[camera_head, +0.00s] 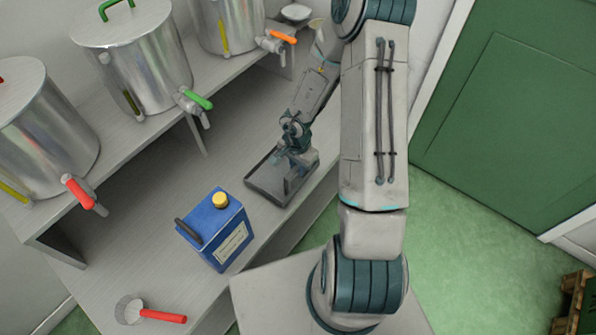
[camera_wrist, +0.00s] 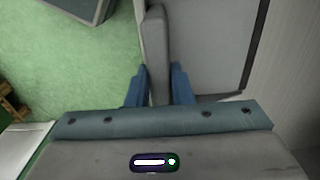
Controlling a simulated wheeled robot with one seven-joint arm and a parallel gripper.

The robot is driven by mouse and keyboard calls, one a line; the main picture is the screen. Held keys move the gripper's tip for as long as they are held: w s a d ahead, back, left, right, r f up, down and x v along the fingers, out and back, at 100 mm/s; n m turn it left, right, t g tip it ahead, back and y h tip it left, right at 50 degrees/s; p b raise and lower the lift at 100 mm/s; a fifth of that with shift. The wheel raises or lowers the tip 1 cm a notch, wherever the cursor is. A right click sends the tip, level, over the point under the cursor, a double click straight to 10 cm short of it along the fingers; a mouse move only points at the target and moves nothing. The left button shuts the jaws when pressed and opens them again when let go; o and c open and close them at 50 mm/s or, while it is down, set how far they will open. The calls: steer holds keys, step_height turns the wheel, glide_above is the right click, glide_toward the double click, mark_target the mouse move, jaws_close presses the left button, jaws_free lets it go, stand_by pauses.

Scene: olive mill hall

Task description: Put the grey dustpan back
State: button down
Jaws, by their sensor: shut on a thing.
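My gripper (camera_head: 292,183) is low over the front edge of the lower shelf, at a flat grey shape with a dark rim (camera_head: 262,178). In the wrist view its two blue fingers (camera_wrist: 158,88) are closed on the sides of a narrow grey bar, which looks like the grey dustpan's handle (camera_wrist: 157,50). A flat grey panel with a dark edge (camera_wrist: 212,40) lies right beside the bar. I cannot tell whether the panel is the dustpan's pan or a separate tray under it. My gripper partly hides this spot in the head view.
A blue canister with a yellow cap (camera_head: 217,232) and a strainer with a red handle (camera_head: 130,310) stand on the lower shelf. Several steel tanks with taps (camera_head: 150,60) stand on the raised shelf behind. Green floor (camera_head: 470,235) and a green door (camera_head: 520,110) are at the right.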

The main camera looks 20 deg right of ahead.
steer(key=shift+f, duration=1.2)
steer(key=c, duration=1.3)
jaws_free()
